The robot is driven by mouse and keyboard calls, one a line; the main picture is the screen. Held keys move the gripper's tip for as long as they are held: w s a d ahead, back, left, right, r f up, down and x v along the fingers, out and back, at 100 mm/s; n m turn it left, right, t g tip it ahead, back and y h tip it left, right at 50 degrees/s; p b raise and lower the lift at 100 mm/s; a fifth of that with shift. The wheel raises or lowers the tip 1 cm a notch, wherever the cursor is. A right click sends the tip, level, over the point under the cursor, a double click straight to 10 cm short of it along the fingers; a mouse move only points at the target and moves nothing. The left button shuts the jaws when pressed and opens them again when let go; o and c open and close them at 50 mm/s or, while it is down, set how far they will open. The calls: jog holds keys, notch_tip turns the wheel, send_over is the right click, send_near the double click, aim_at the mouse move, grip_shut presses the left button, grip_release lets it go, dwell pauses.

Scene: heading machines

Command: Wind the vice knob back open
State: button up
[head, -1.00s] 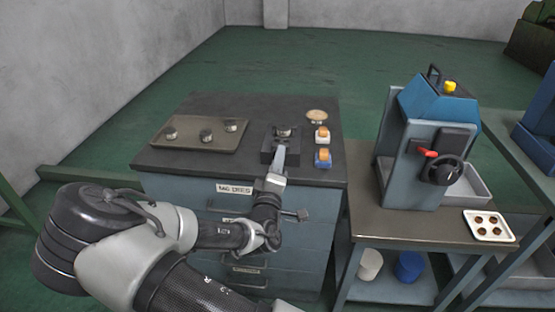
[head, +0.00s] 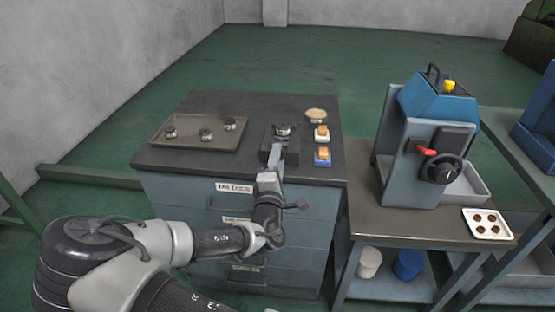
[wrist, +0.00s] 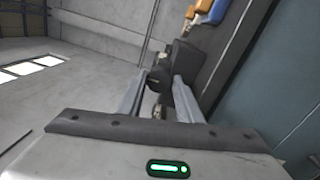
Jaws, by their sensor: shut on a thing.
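The small dark vice (head: 266,150) stands near the front edge of the cabinet top, with a round metal piece (head: 282,130) on it. My gripper (head: 278,153) is at the vice's front side, reaching over the cabinet edge. In the wrist view my two grey fingers (wrist: 160,98) stand on either side of the dark vice knob (wrist: 160,78) and are shut on it. The head view hides the knob behind my fingers.
A brown tray (head: 185,147) with several round metal pieces lies left on the cabinet top (head: 200,104). Orange-topped white (head: 321,133) and blue (head: 322,156) blocks sit right of the vice. A blue machine (head: 425,140) stands on the right table.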

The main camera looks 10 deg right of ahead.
jog(key=o, duration=1)
jog(key=shift+o, duration=0.2)
jog(key=p+v, duration=0.2)
jog(key=v, duration=1.5)
jog(key=shift+s+p, duration=0.25)
jog(key=shift+p, duration=0.05)
jog(key=shift+f, duration=0.1)
